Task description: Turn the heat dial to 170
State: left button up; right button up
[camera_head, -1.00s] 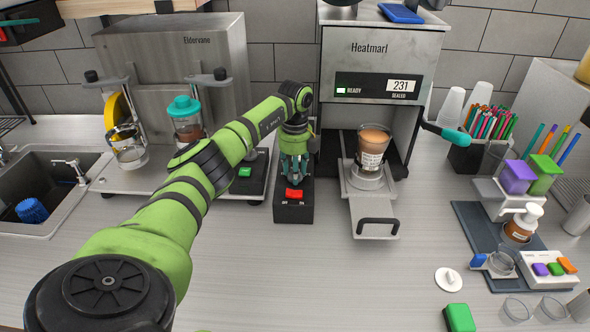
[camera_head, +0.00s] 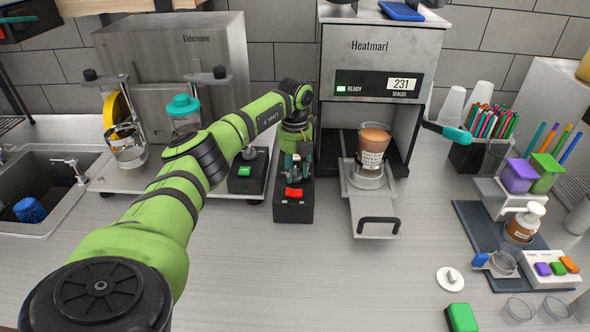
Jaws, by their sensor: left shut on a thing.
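The sealer (camera_head: 372,48), marked Heatmarl, stands at the back middle; its display (camera_head: 400,84) reads 231, with "SEALED" beneath and a lit "READY" lamp beside it. A black control box (camera_head: 293,211) with a red rocker switch (camera_head: 294,193) stands left of the sealer. My left gripper (camera_head: 295,172) points down over the box, behind the red switch, with its fingers closed on what seems to be the heat dial. The dial itself is hidden by the fingers, so its setting cannot be read. My right gripper is out of view.
A filled cup (camera_head: 372,150) sits in the sealer's pulled-out tray (camera_head: 374,212).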

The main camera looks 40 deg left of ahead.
aim_at(295, 170)
pick_arm(q)
jog(key=m, duration=0.7)
jog(key=shift+s+f+b, duration=0.1)
jog(key=shift+f+b, duration=0.05)
jog(key=shift+b, duration=0.2)
jog(key=m, duration=0.6)
jog(key=shift+m, duration=0.4)
jog(key=o, duration=1.1)
jog(key=shift+o, duration=0.2)
jog(key=shift+r, duration=0.6)
notch_tip(295, 170, up, 11)
